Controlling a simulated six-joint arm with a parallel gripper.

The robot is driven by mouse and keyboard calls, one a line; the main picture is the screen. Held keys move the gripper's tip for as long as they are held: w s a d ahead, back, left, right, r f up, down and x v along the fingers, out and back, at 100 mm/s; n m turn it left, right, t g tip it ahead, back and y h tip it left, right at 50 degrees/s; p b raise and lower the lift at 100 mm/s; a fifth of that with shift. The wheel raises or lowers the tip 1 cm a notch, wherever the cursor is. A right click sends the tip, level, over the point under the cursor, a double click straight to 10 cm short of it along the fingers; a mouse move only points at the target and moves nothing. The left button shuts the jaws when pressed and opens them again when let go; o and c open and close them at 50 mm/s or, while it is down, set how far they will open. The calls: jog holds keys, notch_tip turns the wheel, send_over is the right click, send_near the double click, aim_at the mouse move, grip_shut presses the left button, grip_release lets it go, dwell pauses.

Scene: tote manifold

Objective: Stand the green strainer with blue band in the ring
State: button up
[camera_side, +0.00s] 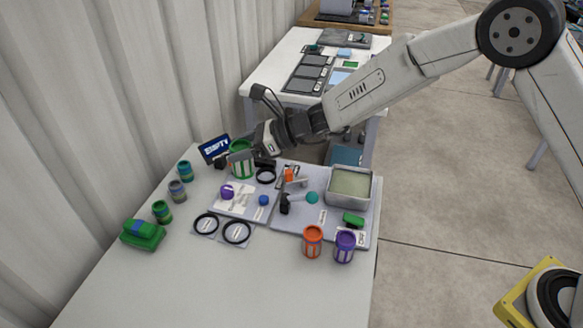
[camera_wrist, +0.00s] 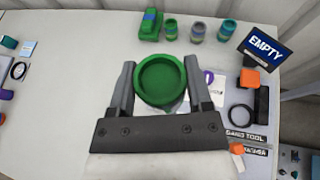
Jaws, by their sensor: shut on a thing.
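A green strainer (camera_side: 241,160) with pale slots sits between the fingers of my gripper (camera_side: 243,164), upright, near the far left of the table. In the wrist view I look down into its round green top (camera_wrist: 161,80), with a finger on each side. I cannot make out a blue band on it. My gripper is shut on it. A black ring (camera_side: 265,176) lies just right of it in the side view; it also shows in the wrist view (camera_wrist: 240,118), right of the gripper. Two more black rings (camera_side: 206,224) (camera_side: 237,233) lie nearer the front on pale cards.
A dark EMPTY sign (camera_side: 214,148) stands close behind the strainer. Several banded cans (camera_side: 177,190) and a green block (camera_side: 143,234) line the left. Orange (camera_side: 312,240) and purple (camera_side: 345,245) strainers stand at the front right. A metal tray (camera_side: 349,188) is at right. The front table is clear.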

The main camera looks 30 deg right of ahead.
jog(key=a+f, duration=0.4)
jog(key=f, duration=0.6)
jog(key=shift+f, duration=0.25)
jog(key=shift+a+f, duration=0.1)
jog(key=shift+f, duration=0.15)
jog(key=shift+f, duration=3.75)
jog(key=o, duration=1.3)
jog(key=shift+c, duration=0.2)
jog(key=shift+s+r, duration=0.1)
